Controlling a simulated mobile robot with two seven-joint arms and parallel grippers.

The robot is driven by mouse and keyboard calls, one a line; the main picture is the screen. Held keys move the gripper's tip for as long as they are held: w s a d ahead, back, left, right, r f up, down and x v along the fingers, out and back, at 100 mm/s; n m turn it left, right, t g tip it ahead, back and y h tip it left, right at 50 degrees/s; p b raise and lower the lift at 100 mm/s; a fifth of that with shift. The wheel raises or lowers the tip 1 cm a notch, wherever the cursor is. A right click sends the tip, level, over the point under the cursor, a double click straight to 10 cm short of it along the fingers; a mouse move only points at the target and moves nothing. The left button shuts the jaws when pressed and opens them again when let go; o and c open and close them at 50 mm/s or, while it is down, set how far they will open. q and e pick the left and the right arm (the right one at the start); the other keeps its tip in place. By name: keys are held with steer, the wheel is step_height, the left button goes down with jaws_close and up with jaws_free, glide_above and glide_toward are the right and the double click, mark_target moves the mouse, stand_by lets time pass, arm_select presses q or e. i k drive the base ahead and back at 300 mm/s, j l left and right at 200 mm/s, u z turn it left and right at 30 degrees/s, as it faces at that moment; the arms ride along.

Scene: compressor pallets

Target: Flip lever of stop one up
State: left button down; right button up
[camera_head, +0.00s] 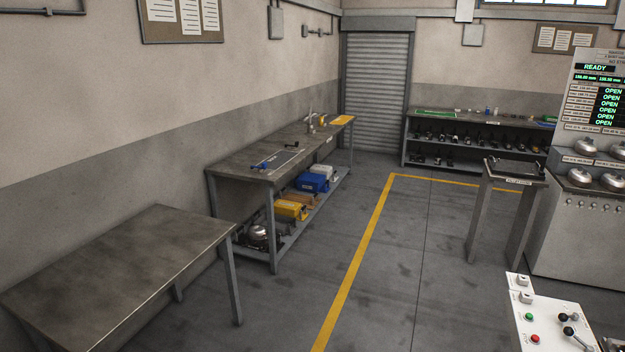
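A white control panel (550,313) stands at the bottom right, cut off by the lower picture edge. On it are a green button (530,317), a red button (535,338) and levers with black ball knobs, one upper lever (564,317) and one lower lever (568,331). I cannot tell which lever, if any, belongs to stop one, nor read any label there. Neither of my grippers is in view.
A bare metal table (125,265) stands at the front left, with a long workbench (225,169) behind it along the wall. A small stand (515,181) and a machine with a READY display (595,67) are at the right. The middle floor (410,255) is clear.

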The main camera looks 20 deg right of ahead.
mark_target(562, 316)
steer(key=i+z, duration=0.15)
steer(key=z, duration=0.25)
steer(key=i+z, duration=0.15)
steer(key=z, duration=0.25)
steer(key=i+j+z, duration=0.1)
steer(key=z, duration=0.3)
steer(key=i+j+z, duration=0.15)
steer(key=z, duration=0.3)
steer(key=i+j+z, duration=0.15)
steer(key=z, duration=0.3)
steer(key=i+j+z, duration=0.2)
steer(key=z, duration=0.3)
steer(key=i+j+z, duration=0.15)
steer(key=j+z, duration=0.15)
steer(key=z, duration=0.15)
steer(key=i+j+z, duration=0.15)
steer(key=j+z, duration=1.2)
steer(key=j, duration=0.35)
steer(key=j+z, duration=0.4)
steer(key=j, duration=0.25)
steer(key=k, duration=0.05)
